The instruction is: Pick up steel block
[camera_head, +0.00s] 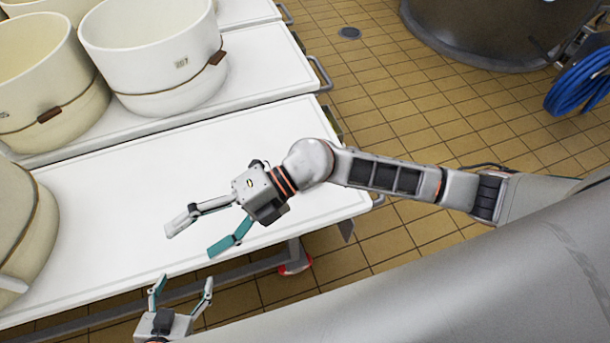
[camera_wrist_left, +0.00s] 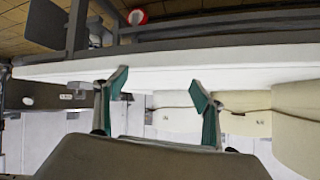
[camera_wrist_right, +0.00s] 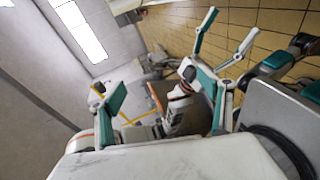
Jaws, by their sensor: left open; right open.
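I cannot make out a steel block in any view. My right gripper (camera_head: 190,242) is open and empty over the front part of the white table (camera_head: 110,200), with its fingers pointing left in the head view. Its two fingers also show spread in the right wrist view (camera_wrist_right: 168,95). My left gripper (camera_head: 181,284) is open and empty at the bottom of the head view, just off the table's front edge. In the left wrist view its teal finger pads (camera_wrist_left: 160,88) stand apart in front of the table's edge. My left gripper also shows in the right wrist view (camera_wrist_right: 229,30).
Large cream tubs (camera_head: 157,55) stand on the table behind, and another tub (camera_head: 22,230) is at the left edge. The table around my right gripper is bare.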

